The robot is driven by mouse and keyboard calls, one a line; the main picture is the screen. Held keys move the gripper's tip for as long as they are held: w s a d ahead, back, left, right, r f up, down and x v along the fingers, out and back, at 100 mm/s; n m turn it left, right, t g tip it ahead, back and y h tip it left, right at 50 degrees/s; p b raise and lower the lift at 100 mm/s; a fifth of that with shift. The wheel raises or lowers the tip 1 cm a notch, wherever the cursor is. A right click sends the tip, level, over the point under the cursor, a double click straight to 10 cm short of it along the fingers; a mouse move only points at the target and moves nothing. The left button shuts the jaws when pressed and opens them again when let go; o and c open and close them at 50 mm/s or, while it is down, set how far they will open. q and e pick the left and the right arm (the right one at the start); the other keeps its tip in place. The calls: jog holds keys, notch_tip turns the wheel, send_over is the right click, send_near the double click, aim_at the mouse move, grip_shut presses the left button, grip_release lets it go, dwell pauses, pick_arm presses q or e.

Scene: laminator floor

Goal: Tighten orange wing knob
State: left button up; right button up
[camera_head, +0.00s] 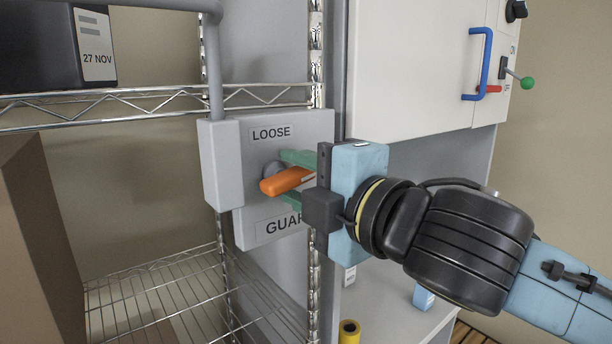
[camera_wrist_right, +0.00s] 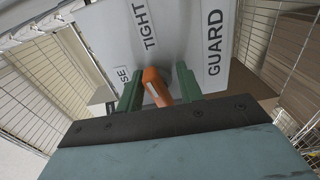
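The orange wing knob (camera_head: 286,181) is on a grey panel (camera_head: 240,138) with labels reading LOOSE and GUARD. It points toward the right and slightly up in the head view. The knob also shows in the right wrist view (camera_wrist_right: 156,86), where a TIGHT label is visible too. My right gripper (camera_head: 290,178) reaches in from the right, its green fingers above and below the knob. My left gripper is not in view.
A wire shelf rack (camera_head: 170,285) stands left of the panel, with a black box (camera_head: 40,50) on top and a brown box (camera_head: 35,240) at left. A white cabinet (camera_head: 410,70) with a blue handle (camera_head: 483,62) and green-knobbed lever (camera_head: 527,83) is at right. A yellow roll (camera_head: 349,333) stands below.

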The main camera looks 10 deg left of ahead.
jog(key=shift+r, duration=0.1)
jog(key=shift+d, duration=0.35)
jog(key=b+v, duration=0.5)
jog(key=v, duration=0.7)
jog(key=shift+s+b, duration=0.35)
jog(key=shift+s, duration=0.2)
